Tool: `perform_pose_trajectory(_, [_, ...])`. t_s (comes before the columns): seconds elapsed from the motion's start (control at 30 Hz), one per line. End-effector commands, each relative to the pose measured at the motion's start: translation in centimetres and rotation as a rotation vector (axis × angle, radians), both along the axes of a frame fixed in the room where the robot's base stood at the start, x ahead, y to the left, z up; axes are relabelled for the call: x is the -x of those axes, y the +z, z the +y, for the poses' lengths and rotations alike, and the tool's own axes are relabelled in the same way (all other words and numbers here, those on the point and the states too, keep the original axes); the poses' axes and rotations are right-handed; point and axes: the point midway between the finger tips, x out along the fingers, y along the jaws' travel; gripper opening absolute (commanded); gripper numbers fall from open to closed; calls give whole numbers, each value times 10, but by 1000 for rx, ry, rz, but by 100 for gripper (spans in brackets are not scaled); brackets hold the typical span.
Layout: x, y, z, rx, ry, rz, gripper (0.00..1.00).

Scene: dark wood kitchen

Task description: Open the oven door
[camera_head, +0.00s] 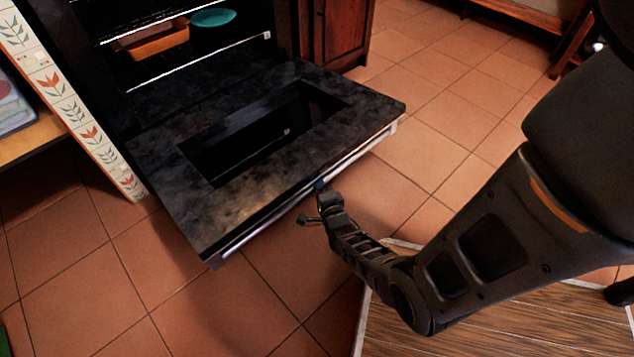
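The oven door (255,205) is folded down and lies roughly level in front of the oven, with its dark window (245,140) facing up. A pale metal handle bar (375,139) runs along its front edge. The oven cavity (235,60) stands open behind it. My gripper (312,203) is at the middle of the door's front edge, with one finger at or very close to the handle and the other below and to the left. The fingers look spread apart with nothing between them. Whether the upper finger touches the handle cannot be told.
Inside the oven an orange baking dish (152,42) and a teal dish (213,18) rest on a rack. A tiled side panel (75,110) stands left of the oven and a wooden cabinet (342,32) right. Terracotta floor (440,100) is clear to the right.

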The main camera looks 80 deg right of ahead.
Motion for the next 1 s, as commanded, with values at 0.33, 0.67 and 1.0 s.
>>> perform_pose_trajectory(0.33, [-2,50,-1,-32,2,57,0])
perform_pose_trajectory(0.67, [-6,94,-3,-53,5,96,0])
perform_pose_trajectory(1.0, [-10,118,-6,-53,5,94,0])
